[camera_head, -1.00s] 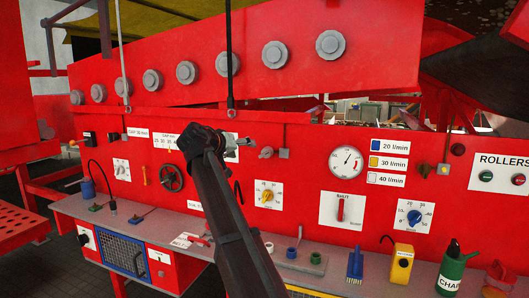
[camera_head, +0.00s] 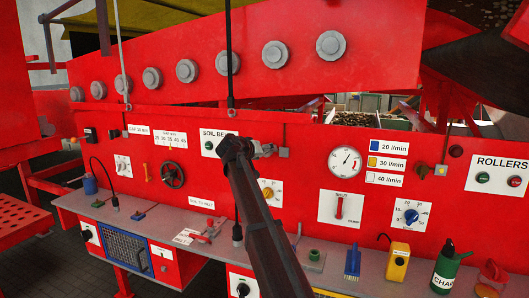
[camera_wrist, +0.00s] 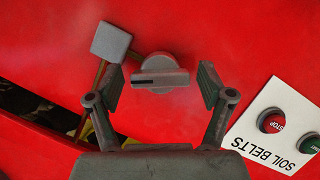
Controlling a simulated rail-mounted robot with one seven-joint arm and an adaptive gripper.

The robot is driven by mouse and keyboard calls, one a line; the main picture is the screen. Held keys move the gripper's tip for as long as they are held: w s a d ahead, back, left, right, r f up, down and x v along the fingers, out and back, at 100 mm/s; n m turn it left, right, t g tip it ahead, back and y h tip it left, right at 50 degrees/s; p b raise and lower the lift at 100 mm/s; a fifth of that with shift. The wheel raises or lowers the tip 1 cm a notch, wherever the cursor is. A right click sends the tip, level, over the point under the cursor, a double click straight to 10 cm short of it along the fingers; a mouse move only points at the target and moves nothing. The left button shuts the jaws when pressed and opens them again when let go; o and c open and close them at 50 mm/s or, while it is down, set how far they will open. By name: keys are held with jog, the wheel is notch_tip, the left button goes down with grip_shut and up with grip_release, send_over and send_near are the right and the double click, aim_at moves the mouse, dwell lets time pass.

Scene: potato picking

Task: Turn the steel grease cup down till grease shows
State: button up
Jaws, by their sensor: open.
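The steel grease cup (camera_wrist: 160,72) is a round grey knob with a raised bar across its face, on the red panel in the wrist view. My gripper (camera_wrist: 161,84) is open, with one finger on each side of the cup and red panel showing between. In the wrist view the fingers look apart from the cup. In the head view my gripper (camera_head: 264,150) is at the panel and largely hides the cup. I see no grease around the cup.
A grey square block (camera_wrist: 111,41) sits close to the cup, with a brass-coloured pipe below it. The SOIL BELTS plate (camera_wrist: 277,140) with red and green buttons is at the lower right. A yellow dial (camera_head: 267,193) is partly behind my arm.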

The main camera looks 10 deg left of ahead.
jog(key=c, duration=1.2)
jog(key=shift+o, duration=0.2)
jog(key=shift+f+b, duration=0.2)
jog(key=shift+b, duration=0.5)
jog(key=shift+m+y+b, duration=0.3)
jog(key=shift+m+b, duration=0.1)
jog(key=shift+b, duration=0.1)
jog(key=m+y+b, duration=0.1)
jog(key=m+b, duration=0.1)
jog(key=b, duration=0.2)
jog(key=shift+d+f+b, duration=0.1)
jog(key=shift+f+b, duration=0.05)
jog(key=shift+b, duration=0.25)
jog(key=m+y+b, duration=0.2)
jog(key=m+b, duration=0.1)
jog(key=b, duration=0.2)
jog(key=shift+d+t, duration=0.1)
jog(key=shift+t, duration=0.2)
jog(key=shift+r+m+t+y+b, duration=0.15)
jog(key=shift+m+y+b, duration=0.35)
jog(key=shift+b, duration=0.3)
jog(key=shift+r+m+t+y+b, duration=0.15)
jog(key=shift+m+y+b, duration=0.25)
jog(key=shift+m+b, duration=0.3)
